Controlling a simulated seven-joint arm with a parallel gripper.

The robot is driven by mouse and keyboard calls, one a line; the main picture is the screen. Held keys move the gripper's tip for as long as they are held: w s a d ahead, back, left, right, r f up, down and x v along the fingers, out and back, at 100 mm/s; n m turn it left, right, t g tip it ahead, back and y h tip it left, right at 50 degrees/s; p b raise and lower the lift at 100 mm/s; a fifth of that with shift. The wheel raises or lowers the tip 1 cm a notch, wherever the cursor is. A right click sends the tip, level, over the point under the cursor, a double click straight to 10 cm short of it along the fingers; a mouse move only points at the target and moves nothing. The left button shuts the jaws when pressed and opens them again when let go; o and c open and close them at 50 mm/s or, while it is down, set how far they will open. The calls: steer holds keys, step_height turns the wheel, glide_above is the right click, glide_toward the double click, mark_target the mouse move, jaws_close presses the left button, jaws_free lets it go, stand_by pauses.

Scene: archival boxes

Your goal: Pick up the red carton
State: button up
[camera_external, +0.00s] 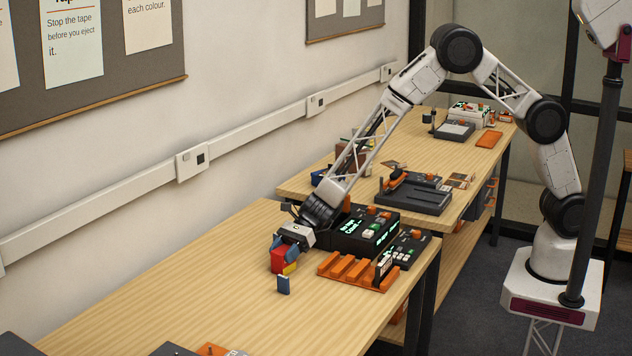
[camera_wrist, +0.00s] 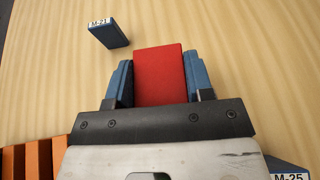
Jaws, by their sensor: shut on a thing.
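The red carton (camera_wrist: 160,75) is a plain red block between the two blue fingers of my gripper (camera_wrist: 160,84) in the wrist view. The fingers touch or nearly touch its left and right sides, and the gripper is shut on it. In the external view the red carton (camera_external: 277,261) shows below my gripper (camera_external: 285,252), over the near part of the wooden table. I cannot tell whether its bottom rests on the table.
A blue box (camera_external: 284,285) labelled M-21 (camera_wrist: 109,33) stands nearby. An orange slotted rack (camera_external: 345,271) and a black device with a lit display (camera_external: 366,232) stand to the right.

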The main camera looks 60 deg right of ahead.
mark_target(283, 249)
steer(key=shift+c, duration=0.6)
steer(key=shift+r, duration=5)
